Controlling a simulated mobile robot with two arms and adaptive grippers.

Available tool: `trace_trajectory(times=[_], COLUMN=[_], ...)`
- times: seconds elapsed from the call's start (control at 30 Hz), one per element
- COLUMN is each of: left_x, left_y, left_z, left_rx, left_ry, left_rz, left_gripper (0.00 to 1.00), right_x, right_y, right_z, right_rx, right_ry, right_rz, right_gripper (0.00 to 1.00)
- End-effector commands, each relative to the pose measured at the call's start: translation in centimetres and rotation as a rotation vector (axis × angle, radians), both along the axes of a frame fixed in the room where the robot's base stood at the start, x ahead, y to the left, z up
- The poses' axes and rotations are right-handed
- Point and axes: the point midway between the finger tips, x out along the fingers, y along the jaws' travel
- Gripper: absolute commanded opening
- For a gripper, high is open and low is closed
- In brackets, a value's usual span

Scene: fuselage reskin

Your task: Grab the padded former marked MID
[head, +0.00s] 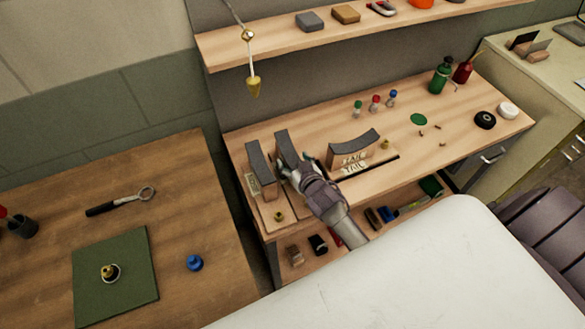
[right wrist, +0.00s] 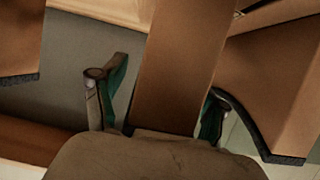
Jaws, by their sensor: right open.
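Three formers with dark padded tops stand on the workbench. The right one (head: 352,150) has a label that seems to read TAIL. The left one (head: 261,168) carries a sideways label too small to read. The middle former (head: 287,148) is partly hidden by my right gripper (head: 289,173), so no MID marking shows. In the right wrist view, the open fingers of the right gripper (right wrist: 158,105) stand on either side of a brown former (right wrist: 178,70). Whether they touch it I cannot tell. My left gripper is not in view.
The neighbouring formers stand close on both sides. A brass plumb bob (head: 253,86) hangs in front of the upper shelf (head: 290,45). Small coloured-top pieces (head: 375,102) and bottles (head: 441,75) stand further right. A wooden table (head: 190,165) is at left.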

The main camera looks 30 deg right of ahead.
Motion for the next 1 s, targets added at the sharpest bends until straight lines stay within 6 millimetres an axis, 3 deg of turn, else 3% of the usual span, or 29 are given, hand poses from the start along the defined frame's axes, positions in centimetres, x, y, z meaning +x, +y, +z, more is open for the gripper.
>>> trace_trajectory(times=[0.13,0.57,1.0], left_x=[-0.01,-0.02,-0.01], left_y=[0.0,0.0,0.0], left_z=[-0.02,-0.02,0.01], left_rx=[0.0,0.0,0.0], left_ry=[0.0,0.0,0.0], left_rz=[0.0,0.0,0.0], left_gripper=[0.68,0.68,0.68], right_x=[-0.03,-0.06,0.07], right_y=[0.01,0.02,0.02], right_z=[-0.01,-0.01,0.4], right_rx=[0.0,0.0,0.0], right_ry=[0.0,0.0,-0.005], right_rz=[0.0,0.0,0.001], right_gripper=[0.71,0.0,0.0])
